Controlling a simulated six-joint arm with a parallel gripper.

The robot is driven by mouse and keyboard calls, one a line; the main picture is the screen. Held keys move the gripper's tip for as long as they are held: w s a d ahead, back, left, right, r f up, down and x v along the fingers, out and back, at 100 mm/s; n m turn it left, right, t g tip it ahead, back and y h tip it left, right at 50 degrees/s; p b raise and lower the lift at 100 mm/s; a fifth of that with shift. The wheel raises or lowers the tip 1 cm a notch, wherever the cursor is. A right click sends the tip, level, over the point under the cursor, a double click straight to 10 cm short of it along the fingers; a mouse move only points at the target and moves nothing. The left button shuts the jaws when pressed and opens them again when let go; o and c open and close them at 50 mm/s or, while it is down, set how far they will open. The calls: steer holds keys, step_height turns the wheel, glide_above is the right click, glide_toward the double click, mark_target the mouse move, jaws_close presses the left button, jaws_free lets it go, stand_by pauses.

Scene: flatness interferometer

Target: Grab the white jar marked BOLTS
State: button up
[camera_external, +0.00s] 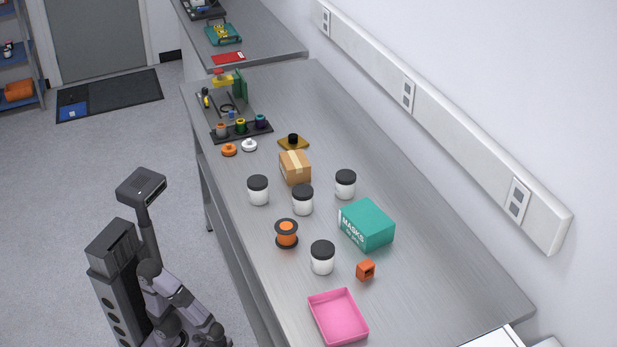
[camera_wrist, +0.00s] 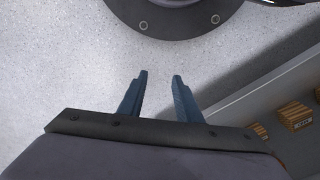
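Several white jars with black lids stand upright on the grey metal bench in the external view. One jar (camera_external: 258,190) is at the left, one jar (camera_external: 302,200) in the middle, one jar (camera_external: 345,184) at the right, and one jar (camera_external: 322,258) nearer the pink tray. No label is readable on any of them, so I cannot tell which is marked BOLTS. My gripper (camera_wrist: 160,78) shows in the wrist view with its two blue fingers apart and nothing between them. It points at the speckled floor, away from the jars.
A cardboard box (camera_external: 295,167), an orange spool (camera_external: 286,234), a teal MASKS box (camera_external: 366,224), an orange block (camera_external: 365,270) and a pink tray (camera_external: 338,318) stand around the jars. The bench's right side (camera_external: 440,250) is clear. Wooden blocks (camera_wrist: 295,117) show in the wrist view.

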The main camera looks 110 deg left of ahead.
steer(key=shift+o, duration=0.6)
steer(key=o, duration=1)
